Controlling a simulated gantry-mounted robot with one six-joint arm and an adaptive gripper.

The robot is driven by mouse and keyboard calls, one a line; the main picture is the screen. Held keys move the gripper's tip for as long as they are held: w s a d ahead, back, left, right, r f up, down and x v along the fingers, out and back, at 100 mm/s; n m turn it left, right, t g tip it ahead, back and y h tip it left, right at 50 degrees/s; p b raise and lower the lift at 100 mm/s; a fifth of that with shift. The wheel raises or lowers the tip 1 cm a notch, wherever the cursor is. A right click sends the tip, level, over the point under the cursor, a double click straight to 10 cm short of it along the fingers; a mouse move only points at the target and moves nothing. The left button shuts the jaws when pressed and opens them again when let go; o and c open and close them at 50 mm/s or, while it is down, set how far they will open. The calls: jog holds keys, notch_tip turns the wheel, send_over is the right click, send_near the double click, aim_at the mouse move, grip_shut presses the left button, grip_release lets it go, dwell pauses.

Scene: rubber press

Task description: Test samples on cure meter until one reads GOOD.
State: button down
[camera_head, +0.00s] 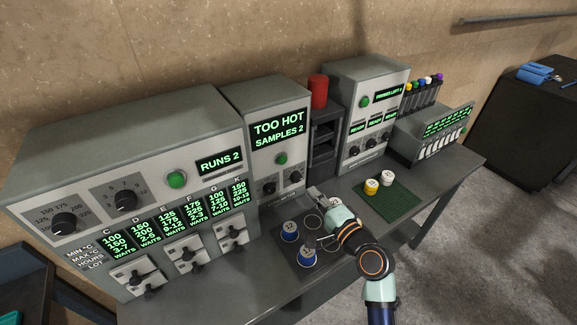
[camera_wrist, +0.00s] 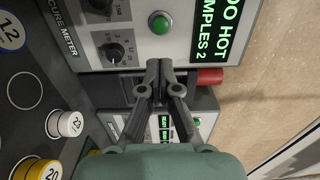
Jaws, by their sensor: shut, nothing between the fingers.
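The cure meter (camera_head: 265,92) is a grey box whose green display reads TOO HOT, SAMPLES 2. It has a green button (camera_head: 281,159) and two black knobs. My gripper (camera_head: 316,191) is shut and empty in front of the meter's lower right; the wrist view shows its fingertips together (camera_wrist: 160,66) near the meter's panel. A yellow sample (camera_head: 372,187) and a white sample (camera_head: 387,178) stand on a green mat. Wrist-view labels read 12 on blue (camera_wrist: 11,36), 23 on white (camera_wrist: 66,124), 20 on yellow (camera_wrist: 40,169).
A wide grey press panel (camera_head: 120,155) with RUNS 2, columns C to K and several levers stands at left. A black rack (camera_head: 323,140) with a red cylinder (camera_head: 318,91) sits beside the meter. Another grey machine (camera_head: 360,75) stands behind the green mat (camera_head: 395,201). Bench (camera_head: 445,178) is clear at right.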

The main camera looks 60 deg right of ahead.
aim_at(284, 161)
jog(key=b+x, duration=0.2)
jog(key=x, duration=1.1)
jog(key=shift+w+d, duration=0.1)
jog(key=shift+w, duration=0.1)
jog(key=shift+b, duration=0.3)
